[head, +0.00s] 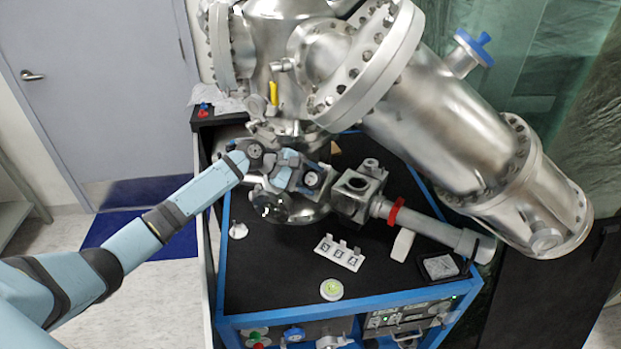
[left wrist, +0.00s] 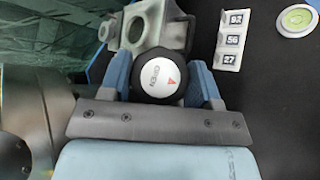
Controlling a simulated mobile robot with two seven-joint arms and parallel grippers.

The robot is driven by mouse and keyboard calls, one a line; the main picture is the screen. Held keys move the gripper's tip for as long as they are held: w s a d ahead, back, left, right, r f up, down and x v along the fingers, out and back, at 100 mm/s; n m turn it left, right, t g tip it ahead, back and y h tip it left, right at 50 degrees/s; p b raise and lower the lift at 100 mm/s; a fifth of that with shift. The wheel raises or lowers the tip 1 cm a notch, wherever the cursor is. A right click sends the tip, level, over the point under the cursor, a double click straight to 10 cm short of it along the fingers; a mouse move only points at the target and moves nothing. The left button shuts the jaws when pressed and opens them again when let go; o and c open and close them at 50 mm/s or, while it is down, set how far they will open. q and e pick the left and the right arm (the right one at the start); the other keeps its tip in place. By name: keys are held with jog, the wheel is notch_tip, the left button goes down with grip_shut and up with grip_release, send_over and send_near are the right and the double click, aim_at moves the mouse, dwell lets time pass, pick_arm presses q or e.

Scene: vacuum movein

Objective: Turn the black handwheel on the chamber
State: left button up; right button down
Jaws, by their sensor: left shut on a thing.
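The black handwheel (left wrist: 158,92) has a white cap with lettering and a small red arrow. It sits between the two blue fingers of my left gripper (left wrist: 160,78) in the left wrist view, and the gripper is shut on it. In the head view the handwheel (head: 312,179) shows small at the end of my left arm, on the side of the steel chamber (head: 290,60). My left gripper (head: 301,177) partly hides the fittings around it there. My right gripper is not in view.
A steel pipe with a red ring (head: 396,212) runs right of the handwheel. A black-topped cart (head: 270,270) below carries a number plate (head: 340,252), a round green level (head: 332,289) and a small tray (head: 440,266). A large steel cylinder (head: 440,125) overhangs the right.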

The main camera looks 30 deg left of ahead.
pick_arm(q)
jog(key=o, duration=0.9)
jog(key=shift+s+a+r, duration=0.1)
jog(key=shift+s+a, duration=0.1)
jog(key=shift+a, duration=0.1)
jog(key=shift+s+a+r+b, duration=0.1)
jog(key=shift+s+a+b, duration=0.2)
jog(key=shift+s+a, duration=1.1)
jog(key=shift+s+a+b, duration=0.3)
jog(key=shift+s+a, duration=0.45)
jog(key=shift+a, duration=1.35)
jog(key=shift+s+a+r+b, duration=0.1)
jog(key=shift+s+a+b, duration=0.2)
jog(key=shift+s+a, duration=1.1)
jog(key=shift+w+a, duration=0.3)
jog(key=shift+w, duration=0.05)
